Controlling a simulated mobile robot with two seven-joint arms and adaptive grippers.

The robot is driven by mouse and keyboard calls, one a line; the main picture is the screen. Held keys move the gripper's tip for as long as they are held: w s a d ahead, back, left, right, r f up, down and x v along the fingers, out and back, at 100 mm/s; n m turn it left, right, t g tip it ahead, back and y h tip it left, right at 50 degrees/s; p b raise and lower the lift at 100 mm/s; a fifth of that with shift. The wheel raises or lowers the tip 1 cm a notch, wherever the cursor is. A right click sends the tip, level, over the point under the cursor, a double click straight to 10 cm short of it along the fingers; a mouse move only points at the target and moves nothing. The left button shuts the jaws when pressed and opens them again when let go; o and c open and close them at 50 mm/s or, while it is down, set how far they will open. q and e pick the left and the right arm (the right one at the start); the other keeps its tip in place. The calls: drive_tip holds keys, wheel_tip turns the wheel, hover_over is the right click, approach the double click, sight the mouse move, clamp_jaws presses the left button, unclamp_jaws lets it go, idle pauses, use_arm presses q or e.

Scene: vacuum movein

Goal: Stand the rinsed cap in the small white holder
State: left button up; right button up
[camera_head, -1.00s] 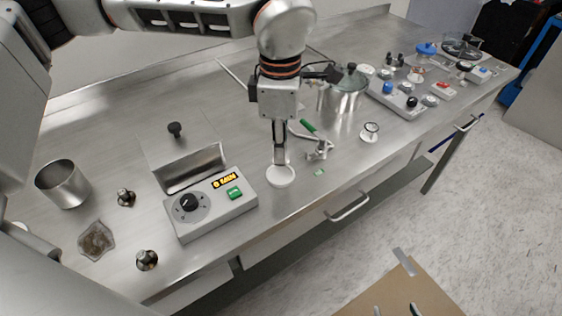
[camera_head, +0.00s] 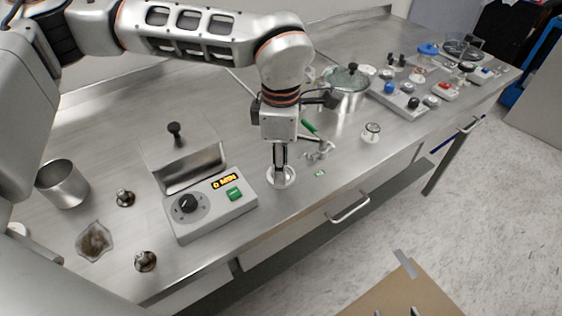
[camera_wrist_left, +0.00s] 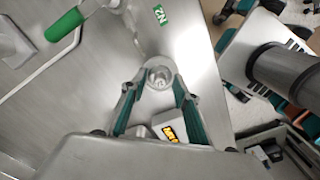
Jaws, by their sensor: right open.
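The small white holder (camera_head: 281,177) is a round white dish near the front edge of the counter. My left gripper (camera_head: 280,172) points straight down with its fingertips at it. In the left wrist view a round grey piece with a metallic centre (camera_wrist_left: 159,74) sits between the teal-padded fingertips (camera_wrist_left: 158,83). It may be the cap in the holder, but I cannot tell them apart or see whether the fingers touch it. Only the fingertips of my right gripper (camera_head: 396,311) show at the bottom edge; it is open and empty.
A control box (camera_head: 212,207) with a dial and green button stands to the left. A steel cup (camera_head: 62,184) and small metal knobs (camera_head: 146,261) are further left. A green-handled tool (camera_head: 318,150), a small round white-based piece (camera_head: 371,132) and a lidded pot (camera_head: 348,90) are to the right.

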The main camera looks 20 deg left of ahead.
use_arm(q)
drive_tip(key=shift+r, duration=0.1)
wheel_tip(320, 180, up, 12)
drive_tip(key=p, duration=0.1)
idle(0.7)
drive_tip(key=shift+r, duration=0.1)
